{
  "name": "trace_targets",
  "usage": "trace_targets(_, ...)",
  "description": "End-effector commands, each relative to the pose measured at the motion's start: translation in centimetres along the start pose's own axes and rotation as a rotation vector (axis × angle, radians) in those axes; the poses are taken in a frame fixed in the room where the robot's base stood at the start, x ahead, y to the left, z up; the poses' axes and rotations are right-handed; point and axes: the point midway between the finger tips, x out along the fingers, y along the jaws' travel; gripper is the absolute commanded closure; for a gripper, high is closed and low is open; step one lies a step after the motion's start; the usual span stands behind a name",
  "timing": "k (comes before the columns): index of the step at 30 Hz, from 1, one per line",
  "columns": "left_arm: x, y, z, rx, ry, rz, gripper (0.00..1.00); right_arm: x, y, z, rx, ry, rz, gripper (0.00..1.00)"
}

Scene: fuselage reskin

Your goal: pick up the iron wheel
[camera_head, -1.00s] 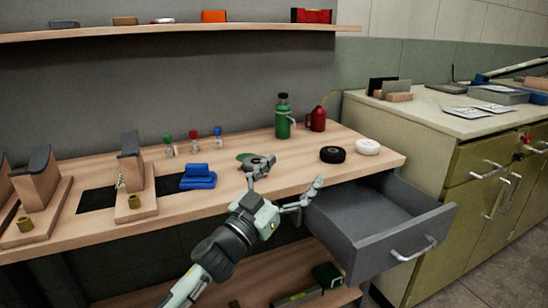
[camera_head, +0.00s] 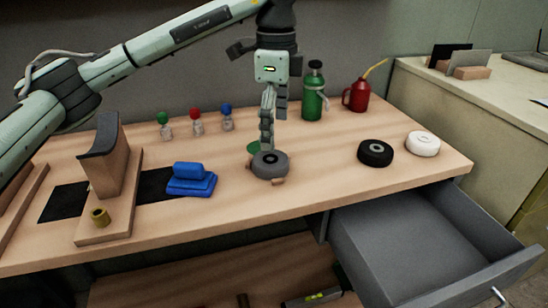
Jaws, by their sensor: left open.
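The iron wheel, a dark grey disc with a hub hole (camera_head: 270,166), sits near the middle of the wooden bench, with small brown blocks showing at its edge. My left gripper (camera_head: 267,147) points down right above it, seen nearly edge-on. It is open, with its fingertips at the far side of the wheel's top. I cannot tell whether they touch it. A black wheel (camera_head: 375,153) and a white wheel (camera_head: 422,144) lie to the right. My right gripper is not in view.
A green bottle (camera_head: 313,95) and red oil can (camera_head: 357,96) stand behind. Small capped bottles (camera_head: 196,124), a blue block (camera_head: 190,179) and a wooden stand (camera_head: 105,185) are to the left. A grey drawer (camera_head: 420,255) stands open at the front right.

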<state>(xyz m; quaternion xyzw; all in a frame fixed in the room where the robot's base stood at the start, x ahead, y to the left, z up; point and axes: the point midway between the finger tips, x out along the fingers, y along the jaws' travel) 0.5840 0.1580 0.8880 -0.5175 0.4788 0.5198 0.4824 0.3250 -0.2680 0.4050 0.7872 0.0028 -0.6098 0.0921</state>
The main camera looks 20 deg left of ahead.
Motion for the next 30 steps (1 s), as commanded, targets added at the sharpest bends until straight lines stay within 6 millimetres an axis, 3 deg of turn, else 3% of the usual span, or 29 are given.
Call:
trace_targets(13,5.9,-0.1,1.0,0.005,0.004,0.004,0.08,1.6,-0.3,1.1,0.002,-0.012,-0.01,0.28)
trace_targets(23,6.6,-0.2,0.9,0.006,0.006,0.002,0.08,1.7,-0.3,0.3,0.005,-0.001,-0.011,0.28)
trace_targets(30,6.6,-0.2,0.9,0.006,0.006,0.002,0.38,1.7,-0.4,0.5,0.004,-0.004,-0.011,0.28)
